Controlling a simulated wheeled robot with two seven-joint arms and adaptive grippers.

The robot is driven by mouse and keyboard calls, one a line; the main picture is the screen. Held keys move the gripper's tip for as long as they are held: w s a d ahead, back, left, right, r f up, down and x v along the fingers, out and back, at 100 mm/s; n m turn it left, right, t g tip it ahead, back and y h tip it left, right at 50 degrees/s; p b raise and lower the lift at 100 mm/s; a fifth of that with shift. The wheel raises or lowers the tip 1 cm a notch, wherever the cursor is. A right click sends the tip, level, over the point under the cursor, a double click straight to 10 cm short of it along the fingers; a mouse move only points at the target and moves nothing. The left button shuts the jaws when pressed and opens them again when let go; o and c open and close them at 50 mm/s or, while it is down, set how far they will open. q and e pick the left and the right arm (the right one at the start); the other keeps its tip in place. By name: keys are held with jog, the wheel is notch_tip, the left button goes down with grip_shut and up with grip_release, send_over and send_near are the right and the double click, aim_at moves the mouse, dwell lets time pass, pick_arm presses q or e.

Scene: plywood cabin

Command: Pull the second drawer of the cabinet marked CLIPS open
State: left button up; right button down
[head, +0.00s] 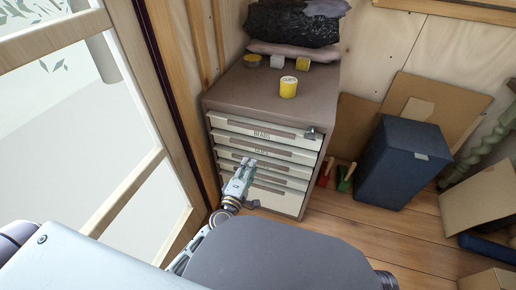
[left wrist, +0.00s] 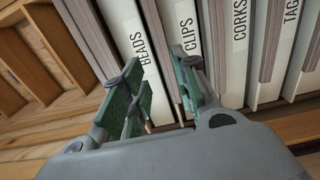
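The brown cabinet (head: 250,88) has a stack of pale drawers. The top one reads BEADS (head: 262,133), and the second, the CLIPS drawer (head: 228,140), is just below it. In the left wrist view the BEADS drawer (left wrist: 122,30) and CLIPS drawer (left wrist: 187,20) show side by side, with a brown strip (left wrist: 153,25) between them. All drawers look shut. My left gripper (head: 248,163) is in front of the drawer fronts. In the left wrist view its fingers (left wrist: 160,68) are apart, with nothing seen held between them. Whether they touch the cabinet is unclear. My right gripper is not in view.
A small grey part (head: 310,133) sits at the top drawer's right end. A dark blue box (head: 400,160) stands right; a window wall is left.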

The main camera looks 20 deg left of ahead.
aim_at(258, 147)
pick_arm(q)
jog(key=shift+w+d, duration=0.2)
jog(key=shift+w, duration=5.15)
grip_shut()
jog(key=shift+r, duration=0.1)
